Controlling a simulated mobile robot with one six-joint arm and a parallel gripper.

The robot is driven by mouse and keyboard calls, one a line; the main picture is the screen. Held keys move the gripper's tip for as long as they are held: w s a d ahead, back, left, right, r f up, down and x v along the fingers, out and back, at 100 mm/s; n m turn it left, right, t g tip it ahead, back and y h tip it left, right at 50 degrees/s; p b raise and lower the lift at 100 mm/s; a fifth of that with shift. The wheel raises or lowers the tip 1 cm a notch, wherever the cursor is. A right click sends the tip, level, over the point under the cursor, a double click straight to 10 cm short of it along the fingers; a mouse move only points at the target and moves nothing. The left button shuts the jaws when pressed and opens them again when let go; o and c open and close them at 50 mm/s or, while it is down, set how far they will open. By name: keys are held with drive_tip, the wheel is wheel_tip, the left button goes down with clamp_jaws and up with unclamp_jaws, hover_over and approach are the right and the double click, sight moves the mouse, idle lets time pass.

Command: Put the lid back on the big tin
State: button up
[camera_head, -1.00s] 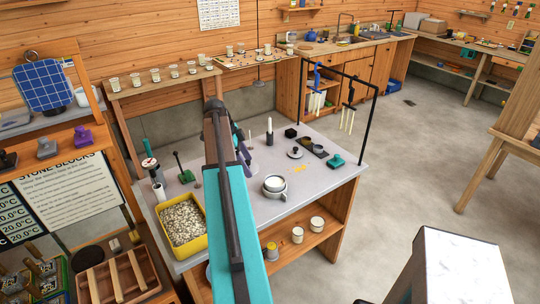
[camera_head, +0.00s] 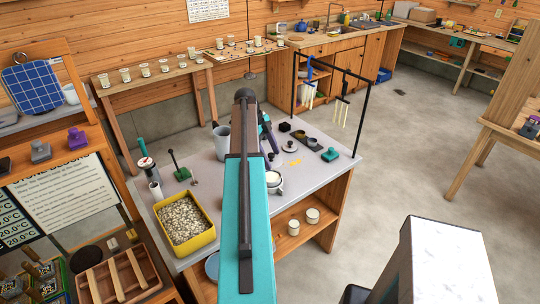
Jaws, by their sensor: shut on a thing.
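A tall grey open tin (camera_head: 221,141) stands upright on the grey-topped table, left of my arm. A small round lid with a dark knob (camera_head: 289,147) lies on the table, right of my arm. A white and grey round pot (camera_head: 274,182) stands nearer, partly covered by my arm. My gripper (camera_head: 272,151) points down over the middle of the table, right of the tin. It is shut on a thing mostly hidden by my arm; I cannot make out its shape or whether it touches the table.
A yellow tray of pebbles (camera_head: 214,238) stands at the table's front left. A green-based lever (camera_head: 182,171) is behind it. A black rack (camera_head: 364,100) with hanging tools rises at the right rear. A dark tray (camera_head: 308,138) and a teal block (camera_head: 330,154) lie at the right.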

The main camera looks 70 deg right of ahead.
drive_tip(key=shift+f, duration=0.2)
drive_tip(key=shift+f+b, duration=1.35)
drive_tip(key=shift+f, duration=1.65)
drive_tip(key=shift+f+b, duration=0.15)
drive_tip(key=shift+b, duration=0.45)
idle(0.9)
idle(0.4)
drive_tip(key=o, duration=1.3)
drive_tip(key=shift+r, duration=0.2)
drive_tip(key=shift+r+p, duration=1.35)
drive_tip(key=shift+r, duration=2)
